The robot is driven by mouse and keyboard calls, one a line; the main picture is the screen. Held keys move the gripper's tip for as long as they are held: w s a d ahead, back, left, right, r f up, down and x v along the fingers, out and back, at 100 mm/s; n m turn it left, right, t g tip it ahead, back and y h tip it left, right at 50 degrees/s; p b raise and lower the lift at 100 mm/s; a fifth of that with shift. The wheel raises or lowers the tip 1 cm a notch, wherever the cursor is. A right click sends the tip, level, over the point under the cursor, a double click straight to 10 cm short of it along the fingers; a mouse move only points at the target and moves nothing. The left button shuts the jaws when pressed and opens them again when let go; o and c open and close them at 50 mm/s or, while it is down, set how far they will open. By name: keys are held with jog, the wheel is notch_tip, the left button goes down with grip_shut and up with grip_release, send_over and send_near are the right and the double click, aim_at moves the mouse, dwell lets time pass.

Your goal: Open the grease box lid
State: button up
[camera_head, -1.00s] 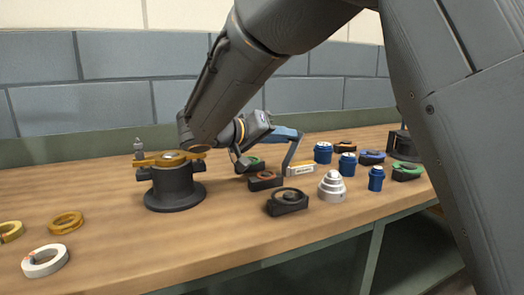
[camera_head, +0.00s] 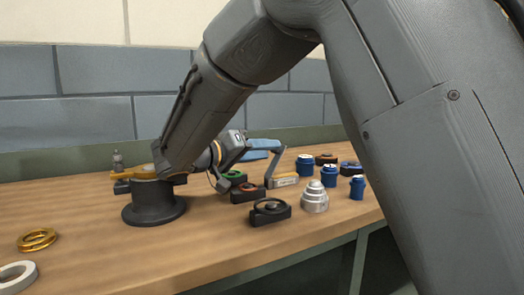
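My gripper (camera_head: 245,178) is at the end of my arm, over the middle of the bench. Its two fingers appear spread apart, with nothing seen between them. A blue flat-topped thing (camera_head: 262,144) lies behind it, partly hidden by it. A small pale block with a yellowish label (camera_head: 284,181) is beside the right fingertip; I cannot tell if they touch. I cannot tell for sure which of these is the grease box, nor make out its lid.
A dark pedestal (camera_head: 153,205) with a yellow top stands left of my gripper. Dark casing pieces (camera_head: 270,212), a stepped silver part (camera_head: 315,197) and blue cups (camera_head: 304,167) crowd the middle and right. Yellow rings (camera_head: 37,240) and a white ring (camera_head: 14,279) lie left. The front middle is clear.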

jog(key=shift+a, duration=0.2)
notch_tip(320, 180, up, 10)
jog(key=p, duration=0.1)
dwell(0.4)
jog(key=shift+s, duration=0.1)
